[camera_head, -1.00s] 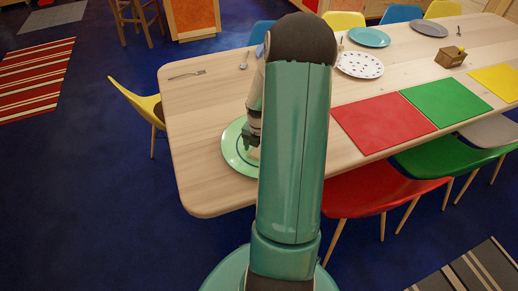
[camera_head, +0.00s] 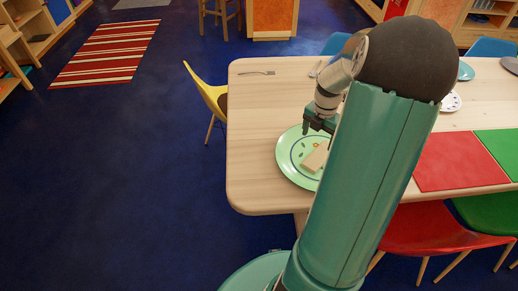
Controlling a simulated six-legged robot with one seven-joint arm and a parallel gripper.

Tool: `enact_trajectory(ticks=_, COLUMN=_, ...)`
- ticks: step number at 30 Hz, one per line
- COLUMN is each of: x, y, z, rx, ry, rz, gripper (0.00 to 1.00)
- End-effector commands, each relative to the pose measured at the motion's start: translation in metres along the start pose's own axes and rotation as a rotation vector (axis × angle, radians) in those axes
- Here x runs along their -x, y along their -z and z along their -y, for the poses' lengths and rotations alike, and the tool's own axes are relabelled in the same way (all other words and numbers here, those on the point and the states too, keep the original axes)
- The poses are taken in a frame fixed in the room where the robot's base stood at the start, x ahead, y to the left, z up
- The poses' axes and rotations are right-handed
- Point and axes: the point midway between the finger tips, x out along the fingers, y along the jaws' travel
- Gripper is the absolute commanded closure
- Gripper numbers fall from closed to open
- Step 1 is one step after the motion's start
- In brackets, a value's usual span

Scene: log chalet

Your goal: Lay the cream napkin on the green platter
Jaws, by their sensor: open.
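The green platter (camera_head: 289,160) lies on the wooden table near its left end, partly hidden behind my arm. The cream napkin (camera_head: 315,158) lies on the platter, its right part hidden by my arm. My gripper (camera_head: 318,138) is just above the platter, over the napkin's upper edge. Its fingers look apart and the napkin rests below them, not held.
The table (camera_head: 250,185) has free room left of the platter, with a fork (camera_head: 257,73) at its far edge. A yellow chair (camera_head: 208,95) stands at the table's left end. A red placemat (camera_head: 450,162) and red chair (camera_head: 430,230) are to the right.

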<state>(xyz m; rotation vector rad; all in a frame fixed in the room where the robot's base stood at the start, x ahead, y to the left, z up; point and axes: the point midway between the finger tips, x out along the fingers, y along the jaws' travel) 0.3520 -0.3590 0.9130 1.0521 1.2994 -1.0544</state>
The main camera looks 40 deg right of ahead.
Motion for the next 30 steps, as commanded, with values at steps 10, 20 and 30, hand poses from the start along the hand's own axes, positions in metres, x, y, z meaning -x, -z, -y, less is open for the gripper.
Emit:
enact_trajectory(ticks=10, x=0.084, y=0.097, z=-0.052, rx=-0.42, ry=-0.067, rz=0.126, gripper=0.2)
enact_trajectory(ticks=20, x=0.161, y=0.234, z=-0.062, rx=-1.035, ry=-0.306, rz=0.087, gripper=0.2)
enact_trajectory(ticks=30, x=0.195, y=0.345, z=-0.023, rx=-1.603, ry=-0.448, rz=-0.251, gripper=0.2)
